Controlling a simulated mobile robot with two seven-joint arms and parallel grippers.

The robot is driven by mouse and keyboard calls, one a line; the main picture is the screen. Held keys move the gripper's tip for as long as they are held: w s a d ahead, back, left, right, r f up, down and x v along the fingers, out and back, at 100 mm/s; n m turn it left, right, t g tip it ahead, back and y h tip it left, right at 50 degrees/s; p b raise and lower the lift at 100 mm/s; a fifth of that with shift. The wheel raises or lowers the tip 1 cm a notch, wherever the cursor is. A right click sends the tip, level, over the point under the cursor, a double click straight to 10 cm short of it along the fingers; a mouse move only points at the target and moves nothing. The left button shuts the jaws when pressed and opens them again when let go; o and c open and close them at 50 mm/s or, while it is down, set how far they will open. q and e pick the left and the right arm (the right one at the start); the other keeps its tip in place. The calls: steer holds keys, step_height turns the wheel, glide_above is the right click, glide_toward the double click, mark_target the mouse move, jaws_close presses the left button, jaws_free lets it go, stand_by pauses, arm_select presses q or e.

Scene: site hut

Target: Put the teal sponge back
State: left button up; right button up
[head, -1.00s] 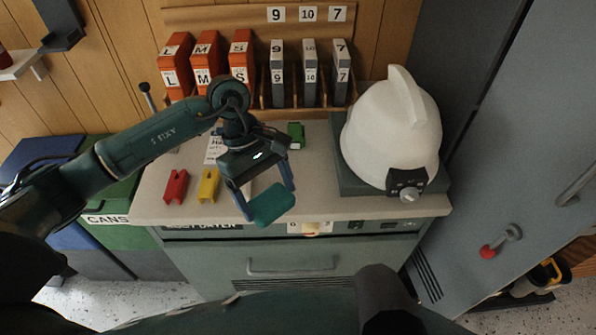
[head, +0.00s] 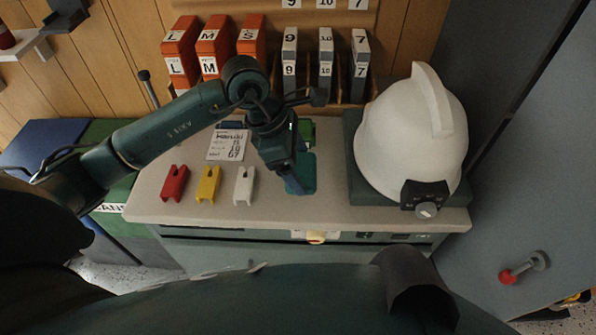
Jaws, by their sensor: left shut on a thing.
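The teal sponge (head: 308,170) shows in the head view over the counter, just left of the white helmet. My left gripper (head: 297,186) comes in from the left and is shut on the sponge, covering part of it. I cannot tell whether the sponge touches the counter. My right gripper is not in view.
A white helmet (head: 408,130) sits on a dark base at right. Red (head: 174,184), yellow (head: 208,184) and white (head: 244,186) notched blocks stand at left near a note card (head: 228,145). A green block (head: 306,132) and orange boxes (head: 213,45) are behind. The front counter strip is clear.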

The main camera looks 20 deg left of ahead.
arm_select(q)
step_height(320, 180, down, 3)
steer(key=shift+f, duration=0.45)
steer(key=o, duration=0.6)
steer(key=shift+o, duration=1.1)
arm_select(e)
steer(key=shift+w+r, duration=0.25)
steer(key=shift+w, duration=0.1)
